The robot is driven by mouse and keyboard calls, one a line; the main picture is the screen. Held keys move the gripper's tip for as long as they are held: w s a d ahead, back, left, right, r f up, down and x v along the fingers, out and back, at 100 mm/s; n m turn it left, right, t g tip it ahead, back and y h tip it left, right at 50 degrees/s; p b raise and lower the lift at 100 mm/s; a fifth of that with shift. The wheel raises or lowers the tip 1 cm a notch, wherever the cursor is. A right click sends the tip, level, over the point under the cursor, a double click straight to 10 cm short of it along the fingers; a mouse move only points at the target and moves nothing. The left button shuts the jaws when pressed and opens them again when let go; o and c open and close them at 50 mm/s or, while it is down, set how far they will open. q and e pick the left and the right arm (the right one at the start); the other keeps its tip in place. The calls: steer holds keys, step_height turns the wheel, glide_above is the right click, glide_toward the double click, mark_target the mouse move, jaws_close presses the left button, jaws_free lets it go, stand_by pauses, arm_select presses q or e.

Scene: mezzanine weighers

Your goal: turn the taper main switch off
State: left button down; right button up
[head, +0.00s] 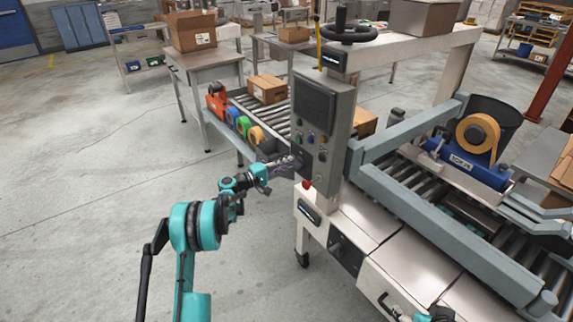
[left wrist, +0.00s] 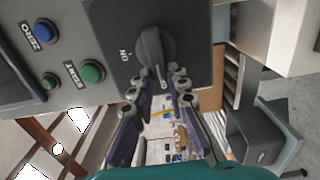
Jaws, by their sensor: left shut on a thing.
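The taper's grey control box (head: 322,128) stands upright at the near corner of the machine. In the left wrist view the main switch, a dark grey rotary knob (left wrist: 154,46), sits on a black plate (left wrist: 192,45). "ON" is printed to the knob's left in the picture; the knob's long axis runs roughly up and down there, and a white mark at its lower end is unreadable. My left gripper (head: 292,162) reaches the box's side, and its fingertips (left wrist: 160,88) are shut on the knob's lower end. My right gripper (head: 418,314) is partly cut off at the bottom edge.
A blue button (left wrist: 45,32) and a green button (left wrist: 92,71) sit beside the switch. Open floor (head: 90,190) is at left.

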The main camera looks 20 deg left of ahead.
arm_select(q)
steer(key=c, duration=1.5)
jaws_free()
steer(key=v, duration=1.2)
steer(key=shift+a, duration=0.1)
